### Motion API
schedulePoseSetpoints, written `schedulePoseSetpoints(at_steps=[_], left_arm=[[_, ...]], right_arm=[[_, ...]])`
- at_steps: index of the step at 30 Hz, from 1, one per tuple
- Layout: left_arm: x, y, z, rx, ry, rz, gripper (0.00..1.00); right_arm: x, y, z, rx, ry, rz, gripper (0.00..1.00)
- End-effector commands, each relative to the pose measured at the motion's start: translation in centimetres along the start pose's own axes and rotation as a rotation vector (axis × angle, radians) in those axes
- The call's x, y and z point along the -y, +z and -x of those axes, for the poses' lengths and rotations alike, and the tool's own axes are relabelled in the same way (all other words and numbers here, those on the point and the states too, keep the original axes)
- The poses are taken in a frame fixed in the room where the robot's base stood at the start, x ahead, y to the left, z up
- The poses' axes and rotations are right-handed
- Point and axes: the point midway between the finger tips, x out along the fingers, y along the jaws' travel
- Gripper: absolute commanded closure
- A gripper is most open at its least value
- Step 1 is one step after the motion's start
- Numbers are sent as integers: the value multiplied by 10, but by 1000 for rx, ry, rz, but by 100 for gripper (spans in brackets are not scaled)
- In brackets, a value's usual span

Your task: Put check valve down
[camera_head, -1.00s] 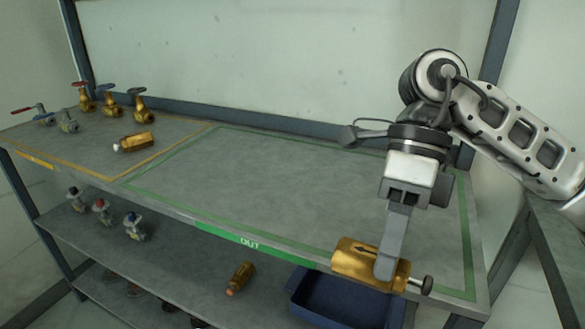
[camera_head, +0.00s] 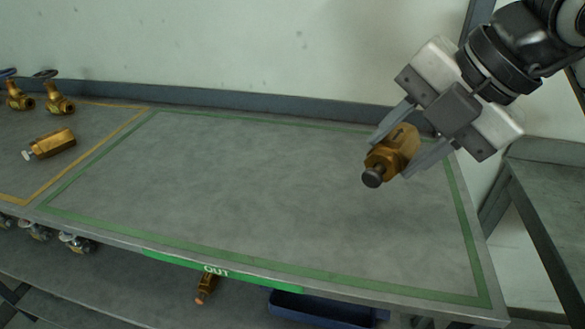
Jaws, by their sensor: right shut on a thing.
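The check valve (camera_head: 396,150) is a brass hexagonal body with a dark round end and a dark arrow mark. My right gripper (camera_head: 409,152) is shut on it, with one finger on each side. It is tilted, its dark end toward the lower left. It shows over the right part of the green-outlined OUT area (camera_head: 260,190); whether it touches the surface I cannot tell. My left gripper is not in view.
A similar brass valve with a white end (camera_head: 52,144) lies in the yellow-outlined area at left. Brass valves with handles (camera_head: 60,98) stand behind it. A blue bin (camera_head: 320,308) and another brass piece (camera_head: 207,287) are on the lower shelf. The OUT area's middle is clear.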

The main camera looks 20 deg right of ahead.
Motion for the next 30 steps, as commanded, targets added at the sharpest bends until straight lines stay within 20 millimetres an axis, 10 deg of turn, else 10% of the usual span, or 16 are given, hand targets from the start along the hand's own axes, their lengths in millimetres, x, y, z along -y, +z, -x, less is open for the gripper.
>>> schedulePoseSetpoints(at_steps=[8, 30], left_arm=[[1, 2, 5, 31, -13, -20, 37], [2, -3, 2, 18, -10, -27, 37]], right_arm=[[-46, 3, -58, -10, 2, 4, 100], [-42, 9, -159, -3, 1, 3, 100]])
